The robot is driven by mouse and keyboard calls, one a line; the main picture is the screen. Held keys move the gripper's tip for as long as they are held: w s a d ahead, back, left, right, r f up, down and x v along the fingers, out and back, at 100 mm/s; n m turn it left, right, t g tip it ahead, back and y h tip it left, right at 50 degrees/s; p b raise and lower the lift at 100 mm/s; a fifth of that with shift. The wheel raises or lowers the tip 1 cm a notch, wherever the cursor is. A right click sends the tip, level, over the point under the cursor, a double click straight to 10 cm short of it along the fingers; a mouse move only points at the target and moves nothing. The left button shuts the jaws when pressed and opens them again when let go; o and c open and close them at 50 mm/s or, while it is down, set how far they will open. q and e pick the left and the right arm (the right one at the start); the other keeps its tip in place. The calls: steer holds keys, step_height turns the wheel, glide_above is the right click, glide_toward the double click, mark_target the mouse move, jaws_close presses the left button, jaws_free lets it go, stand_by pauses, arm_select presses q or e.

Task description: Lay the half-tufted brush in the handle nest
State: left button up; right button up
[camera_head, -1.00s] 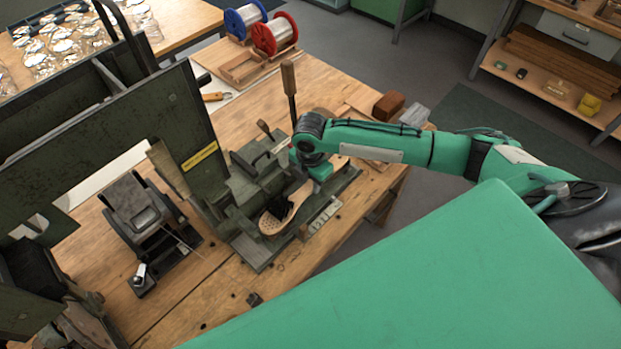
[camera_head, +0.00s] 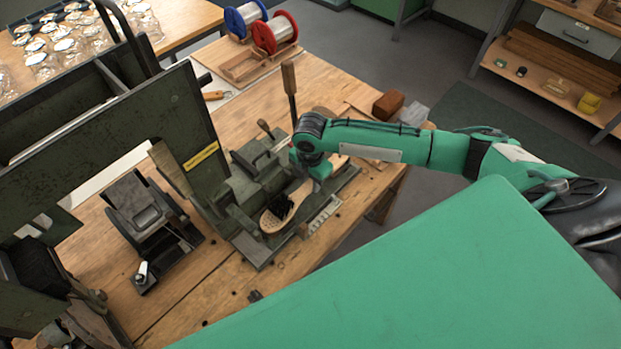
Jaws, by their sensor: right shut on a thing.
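The half-tufted brush (camera_head: 272,222) has a light wooden body with a patch of black bristles on top and bare holes at its head. It lies along the dark green metal fixture (camera_head: 250,245) on the bench, its head towards the lower left. My right gripper (camera_head: 318,172) is over the brush's handle and shut on it; its fingers are mostly hidden behind the wrist. The nest under the brush is largely covered, so I cannot tell whether the brush rests fully in it. My left gripper is not in view.
A lever with a wooden grip (camera_head: 289,80) stands just behind my right gripper. A tall green machine plate (camera_head: 190,120) rises to the left. A dark clamp device (camera_head: 140,215) sits left on the wooden bench. Wire spools (camera_head: 275,33) stand at the back.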

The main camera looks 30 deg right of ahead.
steer(key=shift+p, duration=0.45)
stand_by(0.4)
steer(key=shift+f, duration=0.7)
stand_by(0.6)
steer(key=shift+p, duration=0.3)
stand_by(0.5)
steer(key=shift+f, duration=0.45)
stand_by(0.8)
steer(key=o, duration=1.5)
steer(key=shift+r+p, duration=3.55)
steer(key=shift+p, duration=0.05)
